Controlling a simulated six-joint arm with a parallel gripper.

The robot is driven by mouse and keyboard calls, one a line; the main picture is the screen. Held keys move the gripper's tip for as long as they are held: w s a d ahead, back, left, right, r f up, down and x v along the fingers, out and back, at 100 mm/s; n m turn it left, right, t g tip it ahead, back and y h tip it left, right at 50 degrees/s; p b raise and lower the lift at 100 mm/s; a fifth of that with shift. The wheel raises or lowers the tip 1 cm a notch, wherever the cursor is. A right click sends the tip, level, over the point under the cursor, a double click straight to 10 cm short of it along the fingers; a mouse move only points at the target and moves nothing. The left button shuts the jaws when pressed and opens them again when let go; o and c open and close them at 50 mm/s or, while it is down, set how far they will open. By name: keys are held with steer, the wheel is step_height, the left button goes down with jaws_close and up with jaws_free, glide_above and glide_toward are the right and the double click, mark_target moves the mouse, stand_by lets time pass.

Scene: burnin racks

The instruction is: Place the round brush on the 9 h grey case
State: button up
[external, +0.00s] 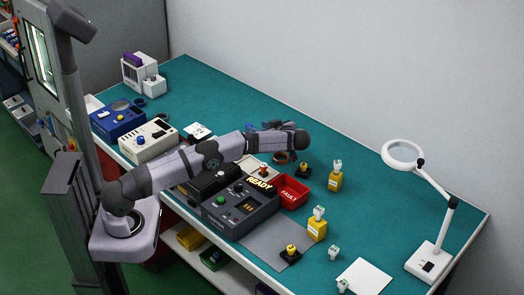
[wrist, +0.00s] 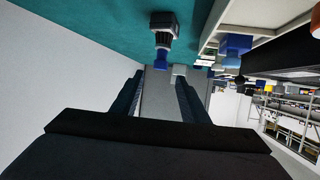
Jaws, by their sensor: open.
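My gripper (external: 284,153) is at the end of the stretched-out arm, above the green bench. In the wrist view its two dark fingers stand apart (wrist: 159,78), with no thing clearly held between them. Beyond the fingertips in that view is a dark and grey piece with a blue end (wrist: 162,38); I cannot tell whether it is the round brush. A small blue thing (external: 250,127) shows behind my arm, mostly hidden. A dark grey case (external: 240,208) with a green button stands at the front of the bench. I cannot read a 9 h label on any case.
A blue case (external: 117,119) and a cream case (external: 148,140) stand at left. A red tray (external: 293,191) is beside the dark grey case. Yellow bottles (external: 335,179) and a lamp (external: 430,255) stand to the right. Bench at the back right is clear.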

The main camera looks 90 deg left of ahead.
steer(key=shift+v, duration=2.05)
